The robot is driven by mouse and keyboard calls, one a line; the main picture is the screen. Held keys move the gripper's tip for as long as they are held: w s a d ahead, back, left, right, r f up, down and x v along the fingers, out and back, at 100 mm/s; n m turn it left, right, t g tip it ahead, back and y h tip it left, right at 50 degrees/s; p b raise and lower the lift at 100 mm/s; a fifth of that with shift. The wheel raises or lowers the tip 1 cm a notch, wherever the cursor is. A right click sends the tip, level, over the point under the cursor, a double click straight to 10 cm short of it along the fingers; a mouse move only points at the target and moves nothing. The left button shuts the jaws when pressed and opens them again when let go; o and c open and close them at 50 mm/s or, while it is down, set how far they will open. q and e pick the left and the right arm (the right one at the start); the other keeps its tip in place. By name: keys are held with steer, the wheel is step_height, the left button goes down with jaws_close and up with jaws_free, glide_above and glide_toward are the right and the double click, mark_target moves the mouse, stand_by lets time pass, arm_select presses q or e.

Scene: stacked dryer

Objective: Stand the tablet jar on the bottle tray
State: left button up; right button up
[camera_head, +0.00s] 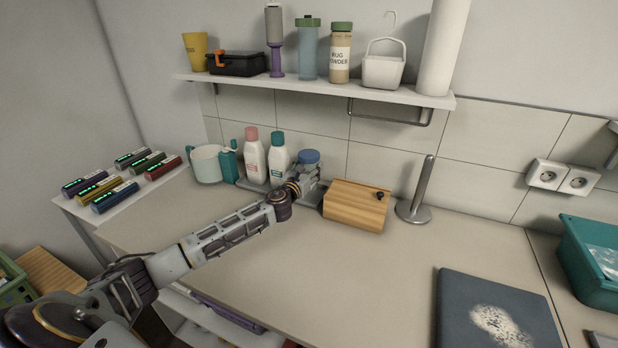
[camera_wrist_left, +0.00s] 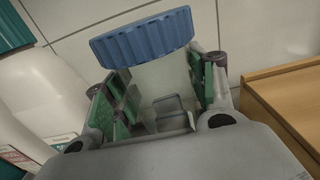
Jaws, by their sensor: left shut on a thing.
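The tablet jar has a blue ribbed lid (camera_head: 309,156) and a pale body; it is at the back of the counter, right of the white bottles. My left gripper (camera_head: 305,178) is shut around its body and hides its lower part. In the left wrist view the jar's lid (camera_wrist_left: 145,38) rises above the fingers, with the pale body between their green pads. The grey bottle tray (camera_head: 252,186) shows its front edge under the bottles. Whether the jar's base touches the tray is hidden. My right gripper is not in view.
A pink-capped bottle (camera_head: 252,157) and a teal-capped bottle (camera_head: 278,160) stand left of the jar. A wooden box (camera_head: 355,206) is close on its right, then a metal holder (camera_head: 414,212). A shelf (camera_head: 320,88) hangs above. The counter's front middle is clear.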

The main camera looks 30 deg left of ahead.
arm_select(q)
steer(key=shift+f+b, duration=0.4)
steer(key=shift+f, duration=1.3)
steer(key=o, duration=1.5)
steer(key=shift+f, duration=0.1)
steer(key=shift+s, duration=0.3)
steer(key=shift+s+d, duration=0.2)
steer(key=shift+s, duration=3.55)
steer(key=shift+s+d, duration=0.1)
steer(key=shift+s, duration=1.85)
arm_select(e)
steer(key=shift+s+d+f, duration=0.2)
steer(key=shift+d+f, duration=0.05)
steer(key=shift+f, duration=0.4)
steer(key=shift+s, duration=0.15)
arm_select(q)
steer(key=shift+s, duration=0.15)
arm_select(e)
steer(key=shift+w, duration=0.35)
